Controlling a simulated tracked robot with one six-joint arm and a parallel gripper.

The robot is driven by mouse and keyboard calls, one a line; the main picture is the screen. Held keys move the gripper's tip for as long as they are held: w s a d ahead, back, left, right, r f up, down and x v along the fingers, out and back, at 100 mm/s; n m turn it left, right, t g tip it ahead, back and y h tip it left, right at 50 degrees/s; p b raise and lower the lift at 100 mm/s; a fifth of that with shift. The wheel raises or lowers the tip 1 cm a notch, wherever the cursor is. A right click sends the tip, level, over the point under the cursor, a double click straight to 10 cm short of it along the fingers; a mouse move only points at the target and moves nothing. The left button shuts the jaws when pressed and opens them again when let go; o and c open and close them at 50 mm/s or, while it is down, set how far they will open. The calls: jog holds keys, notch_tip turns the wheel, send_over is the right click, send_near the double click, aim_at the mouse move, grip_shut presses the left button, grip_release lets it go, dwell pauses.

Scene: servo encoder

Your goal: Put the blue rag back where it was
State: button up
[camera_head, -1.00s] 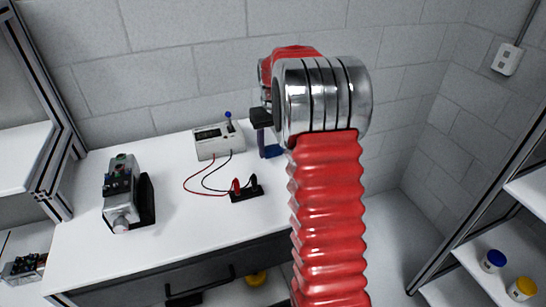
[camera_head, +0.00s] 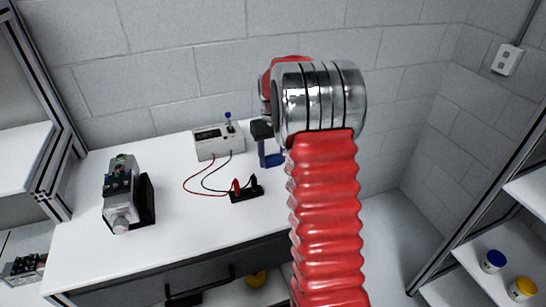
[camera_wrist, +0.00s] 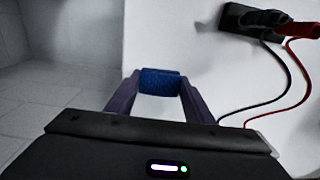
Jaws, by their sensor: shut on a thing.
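The blue rag (camera_wrist: 160,82) is between the fingertips of my gripper (camera_wrist: 158,88) in the wrist view. In the head view the rag (camera_head: 272,160) shows as a small blue patch just left of my red arm, at the right part of the white bench top (camera_head: 180,240). My gripper (camera_head: 268,158) points down there, shut on the rag, and is partly hidden by my arm. I cannot tell whether the rag touches the bench top.
A white meter (camera_head: 218,141) stands at the back of the bench, with red and black leads running to a black terminal block (camera_head: 246,193). A grey servo device (camera_head: 122,200) stands at the left. Shelves with blue-lidded and yellow-lidded jars (camera_head: 493,261) are at the right.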

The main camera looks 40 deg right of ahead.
aim_at(273, 159)
jog(key=shift+f, duration=0.35)
jog(key=shift+s+f, duration=0.2)
jog(key=shift+f, duration=0.2)
jog(key=o, duration=1.3)
jog(key=shift+c, duration=0.2)
jog(key=shift+o, duration=0.2)
notch_tip(273, 159, up, 13)
jog(key=shift+w+r, duration=0.15)
jog(key=shift+r, duration=0.15)
